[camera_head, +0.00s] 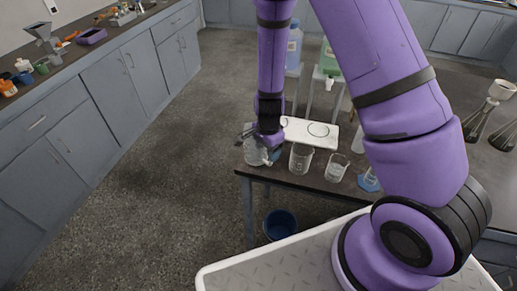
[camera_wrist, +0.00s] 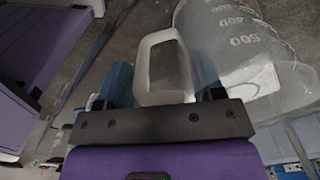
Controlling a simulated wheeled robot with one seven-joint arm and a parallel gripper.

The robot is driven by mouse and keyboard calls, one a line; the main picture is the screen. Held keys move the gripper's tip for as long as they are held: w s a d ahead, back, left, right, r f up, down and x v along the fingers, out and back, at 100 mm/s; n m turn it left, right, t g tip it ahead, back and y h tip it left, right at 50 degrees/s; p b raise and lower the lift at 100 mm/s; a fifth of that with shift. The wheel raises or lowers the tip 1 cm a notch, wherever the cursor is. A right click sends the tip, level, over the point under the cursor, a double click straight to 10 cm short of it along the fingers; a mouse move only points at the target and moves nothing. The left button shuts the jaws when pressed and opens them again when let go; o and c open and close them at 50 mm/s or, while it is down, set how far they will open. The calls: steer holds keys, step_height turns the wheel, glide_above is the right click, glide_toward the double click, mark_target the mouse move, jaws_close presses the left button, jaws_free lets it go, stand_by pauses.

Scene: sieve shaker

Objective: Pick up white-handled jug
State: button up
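The jug (camera_wrist: 240,50) is clear, with raised marks such as 400 and 500, and has a whitish handle (camera_wrist: 146,75). In the head view the jug (camera_head: 256,153) stands at the near left corner of the dark table, partly behind my gripper (camera_head: 268,143). In the wrist view my gripper (camera_wrist: 168,88) is open, with a blue-padded finger left of the handle and the other finger on the right, near the jug's wall. The handle appears to lie between the fingers. Whether either finger touches it is unclear.
Clear beakers (camera_head: 301,158) (camera_head: 337,167) stand just right of the jug on the table (camera_head: 310,183). A white tray (camera_head: 305,131) lies behind them. A blue bucket (camera_head: 280,224) is on the floor below. Open floor lies left, before grey cabinets (camera_head: 85,130).

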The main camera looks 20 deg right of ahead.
steer(key=c, duration=1)
steer(key=shift+o, duration=0.2)
steer(key=shift+r, duration=0.15)
